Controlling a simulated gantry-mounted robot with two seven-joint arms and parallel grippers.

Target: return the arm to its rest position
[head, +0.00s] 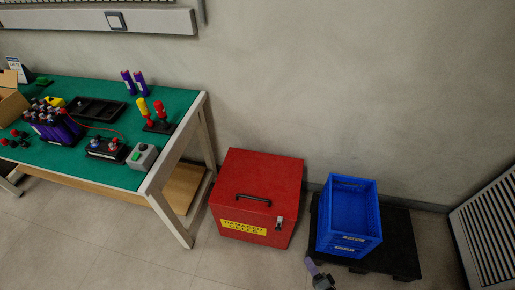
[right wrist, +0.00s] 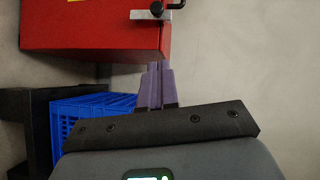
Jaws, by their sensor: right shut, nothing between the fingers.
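My right gripper (head: 312,265) shows at the bottom of the head view, in front of the blue crate and right of the red box's front corner. In the right wrist view its two purple-grey fingers (right wrist: 155,68) are together, with nothing between them. The fingertips appear near the lower edge of the red box (right wrist: 95,35) in that view; I cannot tell the gap in depth. Most of my right arm is outside the head view. My left gripper is not in view.
The red box (head: 270,180) stands on the floor beside the green-topped table (head: 100,168). A blue crate (head: 335,232) sits on a black pallet (head: 402,245) right of it. A grey louvred unit (head: 490,235) is at the far right. Battery cells (head: 48,122) and tools lie on the table.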

